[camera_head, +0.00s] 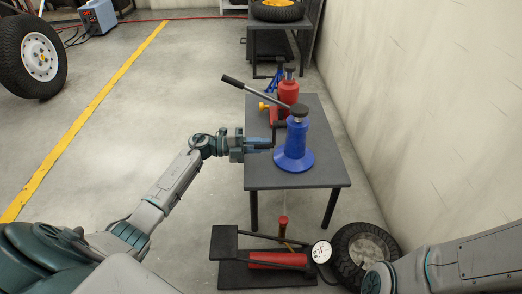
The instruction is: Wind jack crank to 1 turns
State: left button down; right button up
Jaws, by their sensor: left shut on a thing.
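The blue jack (295,145) stands upright on the dark table, with a round blue base and a black top. Its thin dark crank (275,132) sticks out on the left side of the jack. My left gripper (265,146) comes in from the left and is shut on the crank's handle, just beside the jack's body. The gripper's fingers hide part of the handle. My right arm (450,262) crosses the lower right corner, and its gripper cannot be made out.
The dark table (320,175) also holds a red jack (289,90) with a long lever (250,91) behind the blue one. A foot pump (275,259) with a gauge and a tire (360,250) lie on the floor in front. A wall bounds the right side.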

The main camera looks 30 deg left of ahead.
pick_arm(q)
jog(key=shift+w+a+f+m+b, duration=0.3)
jog(key=shift+w+m+b, duration=0.1)
jog(key=shift+m+b, duration=0.35)
jog(key=shift+w+a+r+m, duration=0.15)
jog(key=shift+w+m, duration=0.05)
jog(key=shift+m, duration=0.25)
jog(key=c, duration=1.3)
grip_release()
jog(key=shift+a, duration=0.1)
